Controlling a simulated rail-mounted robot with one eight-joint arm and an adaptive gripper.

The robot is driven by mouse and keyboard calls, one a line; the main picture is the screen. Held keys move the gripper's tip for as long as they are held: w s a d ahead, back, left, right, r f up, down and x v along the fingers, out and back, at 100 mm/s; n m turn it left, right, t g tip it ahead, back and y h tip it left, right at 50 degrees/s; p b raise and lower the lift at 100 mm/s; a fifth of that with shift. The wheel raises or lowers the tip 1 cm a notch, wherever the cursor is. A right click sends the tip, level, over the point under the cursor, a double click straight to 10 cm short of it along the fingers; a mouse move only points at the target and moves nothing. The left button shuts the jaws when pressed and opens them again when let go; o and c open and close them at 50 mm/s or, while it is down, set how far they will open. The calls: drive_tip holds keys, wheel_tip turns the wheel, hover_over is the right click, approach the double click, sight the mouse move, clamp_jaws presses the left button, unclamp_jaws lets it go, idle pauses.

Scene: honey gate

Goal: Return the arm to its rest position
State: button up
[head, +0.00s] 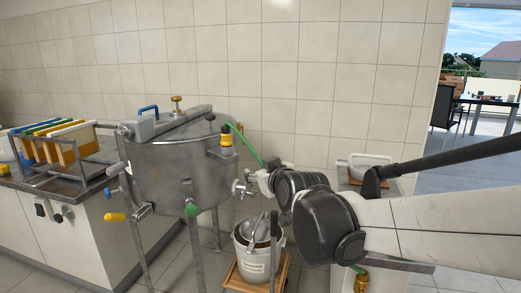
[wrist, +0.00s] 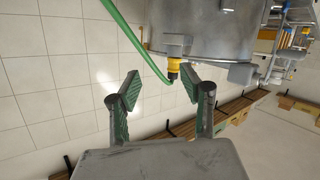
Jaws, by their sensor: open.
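My gripper (wrist: 165,97) is open and empty in the wrist view, its two green-padded fingers spread apart. The steel honey extractor tank (wrist: 205,35) lies beyond the fingertips, with its yellow-and-black fitting (wrist: 174,66) between them in the picture. I cannot tell the exact distance. In the head view my arm reaches in from the right, its wrist beside the tank (head: 170,175) near the outlet valve.
A white bucket (head: 252,262) with a sieve stands on a wooden crate (head: 233,281) below the valve. A green hose (head: 245,144) runs by the tank. A counter (head: 75,225) with a frame rack is at left. The tiled wall stands behind.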

drive_tip(key=s+d+f+m+g+h, duration=0.2)
drive_tip(key=s+d+f, duration=0.2)
drive_tip(key=s+d, duration=0.45)
drive_tip(key=s+d+f+m+g+h, duration=0.1)
drive_tip(key=s+d+f+m+g, duration=0.3)
drive_tip(key=s, duration=0.8)
drive_tip(key=s+d+f+m+g+h, duration=0.1)
drive_tip(key=s+d+f+h, duration=0.1)
drive_tip(key=s+d+f, duration=0.5)
wheel_tip(320, 180, up, 20)
drive_tip(key=s+p, duration=0.2)
drive_tip(key=p, duration=1.6)
drive_tip(key=shift+s+d+r+n, duration=0.15)
drive_tip(key=shift+d+n, duration=0.05)
drive_tip(key=shift+n, duration=0.1)
